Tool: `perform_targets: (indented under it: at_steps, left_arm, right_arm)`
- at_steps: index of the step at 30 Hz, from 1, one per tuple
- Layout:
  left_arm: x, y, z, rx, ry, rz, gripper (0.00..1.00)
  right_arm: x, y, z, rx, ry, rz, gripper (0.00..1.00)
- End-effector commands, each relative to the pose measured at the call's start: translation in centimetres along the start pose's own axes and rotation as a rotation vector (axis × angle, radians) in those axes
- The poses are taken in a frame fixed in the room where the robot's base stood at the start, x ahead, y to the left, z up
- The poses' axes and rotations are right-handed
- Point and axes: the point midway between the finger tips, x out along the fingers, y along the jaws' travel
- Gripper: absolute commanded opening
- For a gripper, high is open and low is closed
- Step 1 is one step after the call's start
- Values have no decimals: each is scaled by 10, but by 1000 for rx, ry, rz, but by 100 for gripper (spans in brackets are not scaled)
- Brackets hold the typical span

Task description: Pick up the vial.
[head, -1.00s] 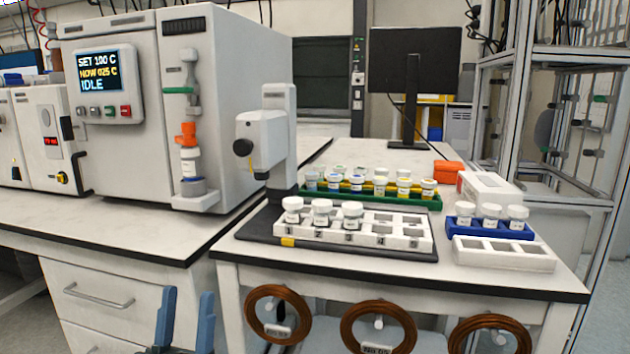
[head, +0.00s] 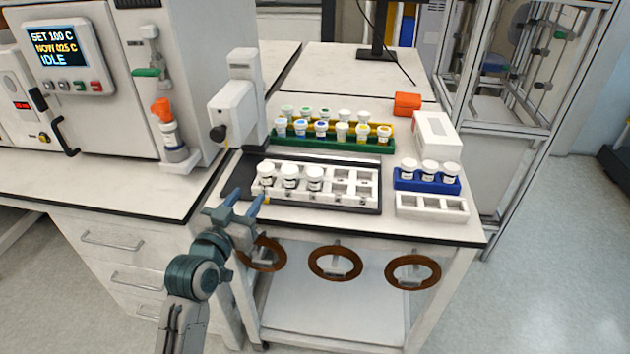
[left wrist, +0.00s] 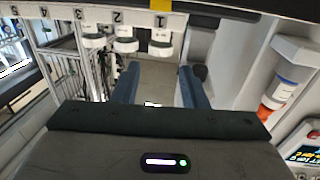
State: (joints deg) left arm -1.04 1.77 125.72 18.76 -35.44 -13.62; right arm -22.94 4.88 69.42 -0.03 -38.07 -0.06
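Three white-capped vials stand in the left slots of a white numbered rack (head: 345,202) on a dark plate: the left vial (head: 266,174), the middle vial (head: 290,176) and the right vial (head: 314,179). My left gripper (head: 245,200) is open and empty, just in front of the rack's left end and apart from the vials. In the left wrist view, which looks upside down, its blue fingers (left wrist: 158,72) are spread, with the capped vials (left wrist: 127,46) beyond them. An orange-topped vial (head: 172,138) stands at the reactor front. My right gripper is not in view.
A green rack (head: 345,146) holds several vials behind. A blue rack (head: 440,186) with three vials and an empty white rack (head: 431,206) stand right. A white press-like device (head: 240,105) rises behind the left end. Brown rings (head: 335,263) hang below the table edge.

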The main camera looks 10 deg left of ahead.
Motion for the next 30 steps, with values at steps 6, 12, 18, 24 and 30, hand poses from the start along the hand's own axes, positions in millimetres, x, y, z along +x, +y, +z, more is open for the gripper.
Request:
perform_targets:
  at_steps: [6, 12, 18, 24, 30]
  left_arm:
    - [30, 1, 0, -3, -7, 3, 39]
    - [53, 0, 1, -2, -8, 3, 39]
    - [70, 0, -1, -1, -6, 2, 39]
    - [98, -1, -1, -2, -6, 2, 39]
    - [108, -1, 0, -1, -6, 1, 39]
  right_arm:
    - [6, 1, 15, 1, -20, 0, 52]
    - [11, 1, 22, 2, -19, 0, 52]
    - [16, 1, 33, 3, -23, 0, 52]
    - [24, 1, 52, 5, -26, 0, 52]
    - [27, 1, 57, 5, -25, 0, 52]
